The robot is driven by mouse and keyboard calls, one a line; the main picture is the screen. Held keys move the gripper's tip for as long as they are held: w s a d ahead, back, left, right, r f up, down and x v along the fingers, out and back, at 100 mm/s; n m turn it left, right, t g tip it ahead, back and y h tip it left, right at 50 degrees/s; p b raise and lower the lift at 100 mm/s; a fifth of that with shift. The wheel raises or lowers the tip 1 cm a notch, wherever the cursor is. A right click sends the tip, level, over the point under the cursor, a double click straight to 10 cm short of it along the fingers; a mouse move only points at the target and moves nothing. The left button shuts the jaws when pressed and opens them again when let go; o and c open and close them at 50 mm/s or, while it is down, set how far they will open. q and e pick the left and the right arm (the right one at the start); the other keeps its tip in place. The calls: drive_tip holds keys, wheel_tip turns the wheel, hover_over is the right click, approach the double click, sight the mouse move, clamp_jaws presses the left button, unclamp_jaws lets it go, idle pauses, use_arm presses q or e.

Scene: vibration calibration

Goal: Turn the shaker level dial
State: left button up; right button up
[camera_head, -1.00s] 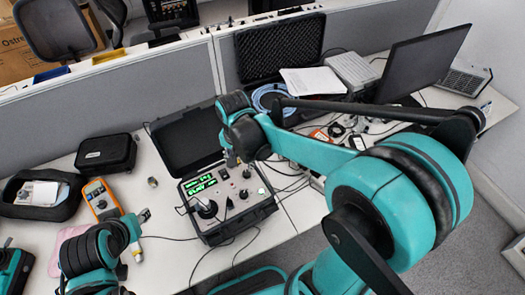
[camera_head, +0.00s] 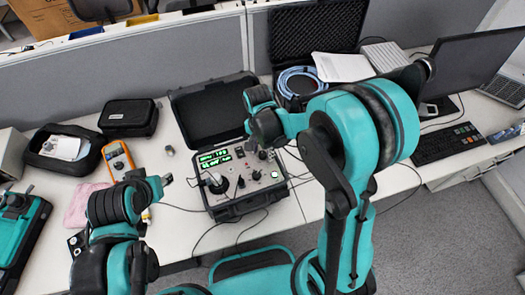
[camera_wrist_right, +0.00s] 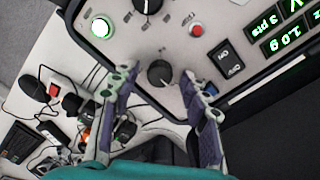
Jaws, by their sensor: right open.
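The shaker unit (camera_head: 240,200) sits in an open black case on the desk, with knobs, buttons and lit green displays on its panel. In the right wrist view a black dial with a white pointer mark (camera_wrist_right: 160,73) stands between the fingertips of my right gripper (camera_wrist_right: 159,78). The fingers are open on either side of it, with a gap visible. In the head view my right gripper (camera_head: 254,146) is over the back right of the panel, its fingers mostly hidden. My left gripper (camera_head: 163,181) hovers left of the case; its opening is unclear.
An orange multimeter (camera_head: 118,158) and black pouch (camera_head: 128,117) lie left of the case. A monitor (camera_head: 470,65) and keyboard (camera_head: 447,144) stand right.

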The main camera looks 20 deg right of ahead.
clamp_jaws()
